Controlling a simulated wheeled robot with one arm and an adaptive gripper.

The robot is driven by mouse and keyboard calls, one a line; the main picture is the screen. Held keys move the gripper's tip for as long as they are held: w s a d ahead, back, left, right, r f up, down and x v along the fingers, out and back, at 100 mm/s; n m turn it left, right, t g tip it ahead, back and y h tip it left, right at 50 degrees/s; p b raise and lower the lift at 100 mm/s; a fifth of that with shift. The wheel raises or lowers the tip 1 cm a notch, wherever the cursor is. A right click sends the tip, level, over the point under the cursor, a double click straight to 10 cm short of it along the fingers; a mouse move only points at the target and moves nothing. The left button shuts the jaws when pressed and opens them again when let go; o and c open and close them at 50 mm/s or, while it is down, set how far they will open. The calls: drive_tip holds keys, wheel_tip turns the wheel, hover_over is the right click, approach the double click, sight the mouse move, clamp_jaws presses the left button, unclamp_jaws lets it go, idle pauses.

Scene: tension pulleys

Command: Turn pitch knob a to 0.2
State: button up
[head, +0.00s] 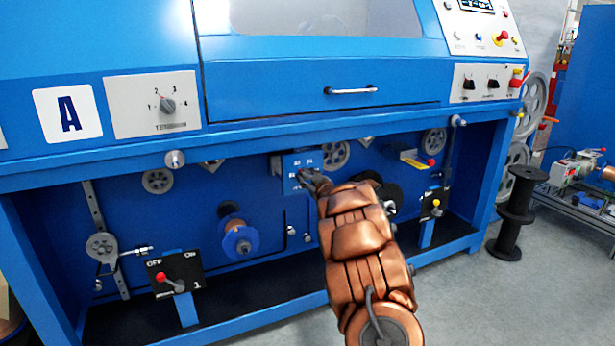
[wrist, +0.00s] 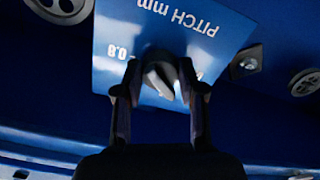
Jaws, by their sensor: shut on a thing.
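In the head view the pitch panel (head: 291,163) is a small blue plate with white markings, under the middle of the blue machine. My gripper (head: 306,178) reaches it from the front and hides its lower right part. In the wrist view the panel (wrist: 112,40) appears upside down, with "PITCH mm" and "0.8" readable. The grey pitch knob (wrist: 160,82) sits between the two dark fingers of my gripper (wrist: 160,70), which is shut on it. The other scale numbers are mostly hidden, and I cannot tell the exact setting.
Left of the panel are a spool (head: 238,240) and a red-knobbed OFF/ON lever plate (head: 176,278). A second lever plate (head: 434,204) stands to the right. A selector panel (head: 153,103) is on the upper front. The floor (head: 460,300) at the right front is clear.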

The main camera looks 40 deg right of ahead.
drive_tip(key=n+b, duration=0.1)
drive_tip(key=n, duration=0.3)
drive_tip(key=shift+f+n, duration=0.15)
drive_tip(key=shift+n, duration=0.15)
drive_tip(key=shift+n+b, duration=0.65)
drive_tip(key=shift+n, duration=0.85)
drive_tip(key=o, duration=1.1)
drive_tip(key=shift+o, duration=0.2)
drive_tip(key=shift+s, duration=0.1)
drive_tip(key=v, duration=1.2)
